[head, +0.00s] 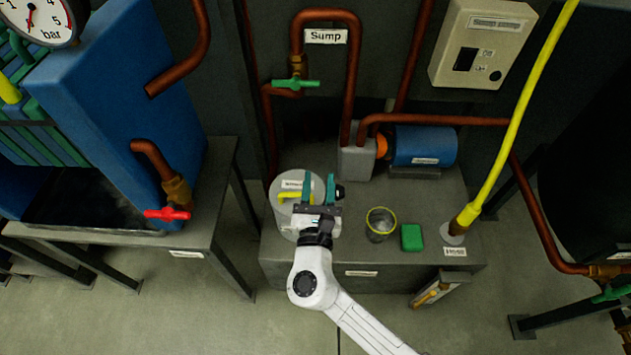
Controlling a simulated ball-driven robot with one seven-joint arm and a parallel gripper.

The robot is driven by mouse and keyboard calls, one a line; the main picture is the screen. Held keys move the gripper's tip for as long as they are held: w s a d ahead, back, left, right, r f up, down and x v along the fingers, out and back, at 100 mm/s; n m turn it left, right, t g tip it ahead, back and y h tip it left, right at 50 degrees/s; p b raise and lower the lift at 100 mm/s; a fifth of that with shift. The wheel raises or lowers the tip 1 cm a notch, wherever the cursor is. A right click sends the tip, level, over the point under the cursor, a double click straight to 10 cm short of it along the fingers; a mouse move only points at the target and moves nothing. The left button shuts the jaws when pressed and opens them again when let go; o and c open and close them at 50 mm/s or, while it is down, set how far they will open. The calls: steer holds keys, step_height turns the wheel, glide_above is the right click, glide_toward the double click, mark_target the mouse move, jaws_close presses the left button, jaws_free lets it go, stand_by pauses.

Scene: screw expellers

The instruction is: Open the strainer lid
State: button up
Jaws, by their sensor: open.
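The strainer lid (280,215) is a round grey disc on the grey tank top, with a partly readable white label at its far side. A yellow handle (290,196) lies across it. My gripper (318,176) reaches over the right part of the lid with its two teal fingers spread apart and nothing seen between them. The left finger is close to the handle's right end; I cannot tell whether they touch. My gripper hides part of the lid's right side. A small dark fitting (340,192) shows just right of the right finger.
A yellow-rimmed mesh basket (380,223) and a green block (411,237) stand right of my gripper on the tank top (345,257). A blue motor pump (420,145) and copper pipes are behind. A yellow hose (510,135) rises at right.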

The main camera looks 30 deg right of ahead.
steer(key=shift+s+d+r+p, duration=0.15)
steer(key=shift+s+r+p, duration=0.15)
steer(key=shift+r, duration=0.25)
stand_by(0.4)
